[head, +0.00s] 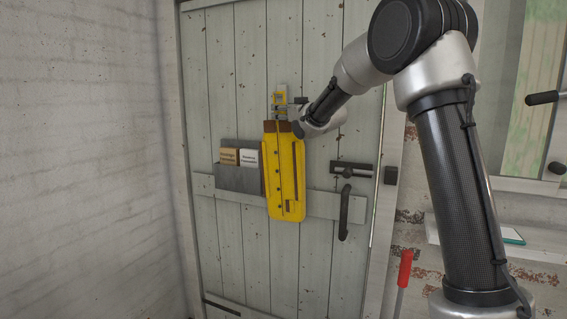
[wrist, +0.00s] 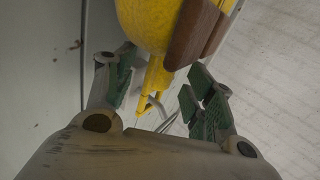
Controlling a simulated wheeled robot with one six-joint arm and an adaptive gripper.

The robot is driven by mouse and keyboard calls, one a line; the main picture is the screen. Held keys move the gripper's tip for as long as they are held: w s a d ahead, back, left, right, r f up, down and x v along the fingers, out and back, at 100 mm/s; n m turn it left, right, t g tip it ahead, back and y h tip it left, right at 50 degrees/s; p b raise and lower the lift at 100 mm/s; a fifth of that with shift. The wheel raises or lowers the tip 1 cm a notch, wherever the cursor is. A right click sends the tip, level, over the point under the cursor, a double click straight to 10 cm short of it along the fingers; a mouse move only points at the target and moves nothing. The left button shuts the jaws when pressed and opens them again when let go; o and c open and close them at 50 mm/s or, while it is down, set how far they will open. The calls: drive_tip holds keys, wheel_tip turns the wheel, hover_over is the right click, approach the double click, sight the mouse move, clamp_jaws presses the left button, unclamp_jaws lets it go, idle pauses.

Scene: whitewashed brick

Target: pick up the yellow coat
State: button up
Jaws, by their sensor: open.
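The yellow coat (head: 286,180) hangs upright against the plank door (head: 230,90), with a brown band at its top and dark buttons down its front. In the wrist view, the coat (wrist: 145,22) fills the top middle, and a brown part lies along its right side. My gripper (wrist: 162,75) is open, its green-padded fingers apart on either side of a slim yellow piece with a pale, curved end. I cannot tell whether either finger touches it. In the head view, my arm reaches to the top of the coat, where the fingers are hard to make out.
A grey pocket (head: 238,178) with small boxes is on the door, left of the coat. A dark latch (head: 350,168) and handle (head: 344,212) are to its right. A red-handled tool (head: 405,268) stands near the door's right side. A whitewashed wall (head: 85,150) is at left.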

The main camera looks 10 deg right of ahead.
drive_tip(key=shift+w+a, duration=0.15)
drive_tip(key=shift+w, duration=0.35)
drive_tip(key=shift+c, duration=0.4)
drive_tip(key=shift+s, duration=0.1)
clamp_jaws()
drive_tip(key=shift+r, duration=0.1)
drive_tip(key=shift+r, duration=0.15)
